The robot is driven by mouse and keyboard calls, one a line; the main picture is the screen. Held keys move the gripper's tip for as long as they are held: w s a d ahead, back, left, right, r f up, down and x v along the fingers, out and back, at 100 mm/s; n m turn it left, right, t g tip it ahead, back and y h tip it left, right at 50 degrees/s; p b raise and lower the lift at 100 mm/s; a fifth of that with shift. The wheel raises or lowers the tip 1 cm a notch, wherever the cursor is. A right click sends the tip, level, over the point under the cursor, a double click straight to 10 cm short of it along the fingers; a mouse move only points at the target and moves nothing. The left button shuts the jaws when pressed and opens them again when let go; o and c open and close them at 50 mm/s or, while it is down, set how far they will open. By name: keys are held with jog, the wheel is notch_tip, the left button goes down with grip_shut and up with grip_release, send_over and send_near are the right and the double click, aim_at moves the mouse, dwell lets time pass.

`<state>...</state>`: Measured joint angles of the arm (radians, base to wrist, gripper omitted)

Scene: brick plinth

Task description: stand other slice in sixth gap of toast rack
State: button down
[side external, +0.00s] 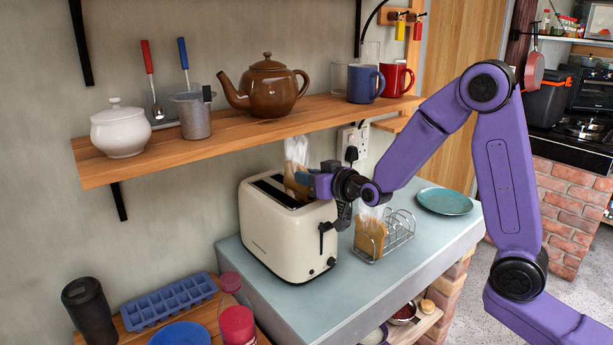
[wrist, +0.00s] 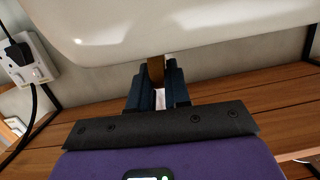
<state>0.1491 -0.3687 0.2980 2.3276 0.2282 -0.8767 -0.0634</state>
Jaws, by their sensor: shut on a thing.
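A cream toaster (side external: 290,240) stands on the pale blue counter. My gripper (side external: 308,182) is over its top, shut on a brown slice of toast (side external: 294,188) at the slots. Whether the slice is clear of the slot I cannot tell. In the wrist view my gripper (wrist: 155,92) has the slice's edge (wrist: 156,68) between its dark fingers, with the toaster (wrist: 190,28) across the top. A wire toast rack (side external: 398,236) stands right of the toaster. Another slice (side external: 370,237) stands upright at its left end. The rack's individual gaps are too small to count.
A wooden shelf (side external: 240,138) hangs just above, with a brown teapot (side external: 266,88), pots and mugs. A teal plate (side external: 445,201) lies right of the rack. A socket with a plug (side external: 352,146) is on the wall behind. The counter's front is clear.

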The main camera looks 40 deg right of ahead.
jog(key=shift+s+f+t, duration=0.15)
jog(key=shift+s+t, duration=0.2)
jog(key=shift+t, duration=0.15)
jog(key=s+r, duration=0.1)
jog(key=r, duration=0.1)
jog(key=s+r, duration=0.3)
jog(key=r, duration=0.1)
jog(key=shift+s+d, duration=0.1)
jog(key=shift+s, duration=1.6)
jog(key=shift+s+d, duration=0.1)
jog(key=shift+s, duration=0.25)
